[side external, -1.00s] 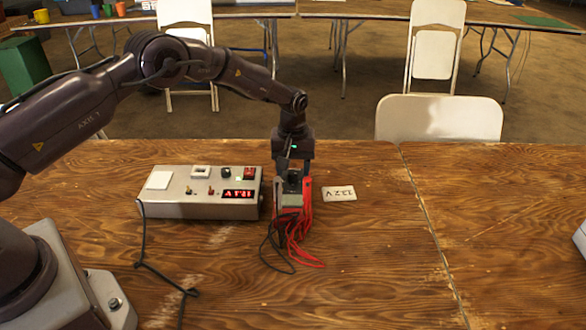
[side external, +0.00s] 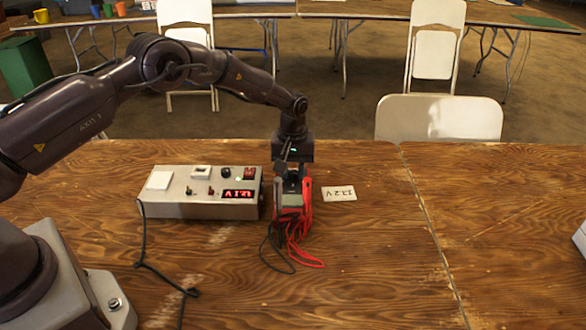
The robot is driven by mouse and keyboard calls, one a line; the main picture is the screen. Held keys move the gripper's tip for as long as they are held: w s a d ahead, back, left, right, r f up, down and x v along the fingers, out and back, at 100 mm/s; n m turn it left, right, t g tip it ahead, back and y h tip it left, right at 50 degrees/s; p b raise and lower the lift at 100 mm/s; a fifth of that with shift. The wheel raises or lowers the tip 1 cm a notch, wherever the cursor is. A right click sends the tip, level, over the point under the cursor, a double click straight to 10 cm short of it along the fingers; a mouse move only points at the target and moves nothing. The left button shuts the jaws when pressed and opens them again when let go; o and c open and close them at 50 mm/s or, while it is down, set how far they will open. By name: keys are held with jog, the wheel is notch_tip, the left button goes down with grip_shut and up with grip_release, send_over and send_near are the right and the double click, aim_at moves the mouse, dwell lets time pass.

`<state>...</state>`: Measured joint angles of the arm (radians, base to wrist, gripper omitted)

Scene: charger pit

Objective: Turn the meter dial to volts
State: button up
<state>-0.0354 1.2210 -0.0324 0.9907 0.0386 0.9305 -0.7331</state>
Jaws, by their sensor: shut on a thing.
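The meter (side external: 291,201) stands on the wooden table right of the grey control box, with red leads (side external: 302,232) and black leads (side external: 273,238) draped over and in front of it. My gripper (side external: 292,175) points down over the top of the meter, its fingers shut at the dial. The dial itself is largely hidden by the fingers and too small to read, so its setting cannot be told.
The grey control box (side external: 165,208) with switches and a red lit display (side external: 238,194) sits close left of the meter. A card reading about 12.2 V (side external: 339,194) lies to the right. A black cable (side external: 144,240) runs across the table at left.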

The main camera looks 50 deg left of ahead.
aim_at(293, 172)
jog(key=m, duration=0.5)
jog(key=shift+m, duration=0.3)
jog(key=m, duration=0.5)
jog(key=shift+m, duration=0.4)
jog(key=o, duration=0.9)
jog(key=shift+r, duration=0.1)
notch_tip(293, 172, up, 13)
jog(key=shift+f, duration=0.1)
